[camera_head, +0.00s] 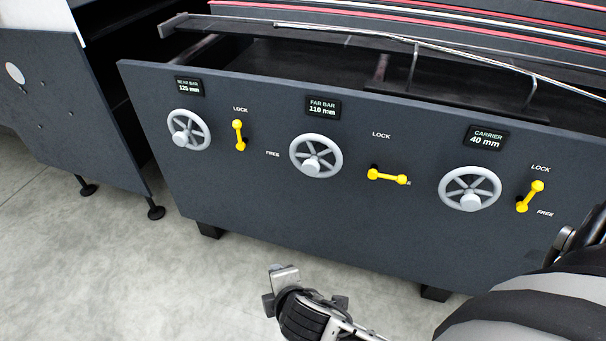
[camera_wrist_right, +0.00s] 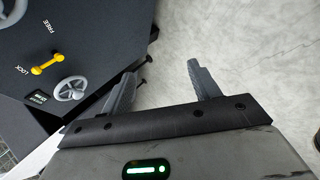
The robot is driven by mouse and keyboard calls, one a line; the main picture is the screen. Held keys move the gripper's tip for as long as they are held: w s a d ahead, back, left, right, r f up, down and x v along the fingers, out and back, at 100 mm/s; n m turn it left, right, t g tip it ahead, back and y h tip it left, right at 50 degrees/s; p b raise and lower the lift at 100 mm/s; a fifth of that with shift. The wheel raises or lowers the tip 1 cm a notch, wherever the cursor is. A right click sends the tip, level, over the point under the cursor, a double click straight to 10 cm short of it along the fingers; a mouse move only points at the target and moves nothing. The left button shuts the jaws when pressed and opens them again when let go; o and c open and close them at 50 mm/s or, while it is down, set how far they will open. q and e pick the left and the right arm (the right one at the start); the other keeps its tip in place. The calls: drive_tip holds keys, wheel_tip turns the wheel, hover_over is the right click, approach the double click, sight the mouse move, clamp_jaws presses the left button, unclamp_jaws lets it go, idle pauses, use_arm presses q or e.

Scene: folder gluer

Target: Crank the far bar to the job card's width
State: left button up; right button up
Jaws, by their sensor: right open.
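The far bar handwheel (camera_head: 316,156) is grey and sits in the middle of the dark panel. Its display (camera_head: 322,107) above reads 110 mm. The yellow far bar lever (camera_head: 387,175) lies level, its right end over the FREE label. My right gripper (camera_head: 277,288) is low in front of the panel, below and left of the far bar wheel and apart from it. In the right wrist view its fingers (camera_wrist_right: 162,82) are spread and empty. My left gripper is not in view. I cannot make out a job card.
Left of it are another handwheel (camera_head: 188,130), a display reading 125 mm and an upright lever (camera_head: 239,135) at LOCK. Right of it are the carrier handwheel (camera_head: 470,189), a 40 mm display and a tilted lever (camera_head: 530,196). The floor (camera_head: 120,270) in front is clear.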

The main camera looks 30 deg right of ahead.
drive_tip(key=w+d+f+n+h+b, duration=0.2)
drive_tip(key=w+d+n+h, duration=0.1)
drive_tip(key=w+n+h, duration=0.15)
drive_tip(key=n+t+h+b, duration=0.3)
drive_tip(key=n+h, duration=0.4)
drive_tip(key=h, duration=0.2)
approach(310, 171)
drive_tip(key=shift+m+y, duration=0.25)
drive_tip(key=shift+y, duration=0.1)
drive_tip(key=b+x, duration=0.2)
drive_tip(key=x, duration=0.7)
drive_tip(key=shift+w+d+r+b, duration=0.1)
drive_tip(key=shift+d+r+b, duration=0.1)
drive_tip(key=shift+d+b, duration=0.1)
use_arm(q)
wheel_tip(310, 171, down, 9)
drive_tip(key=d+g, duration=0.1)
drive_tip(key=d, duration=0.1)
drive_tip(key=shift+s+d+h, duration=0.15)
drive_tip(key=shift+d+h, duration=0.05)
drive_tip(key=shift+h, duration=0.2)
use_arm(e)
drive_tip(key=shift+w+d, duration=0.4)
drive_tip(key=shift+d, duration=0.05)
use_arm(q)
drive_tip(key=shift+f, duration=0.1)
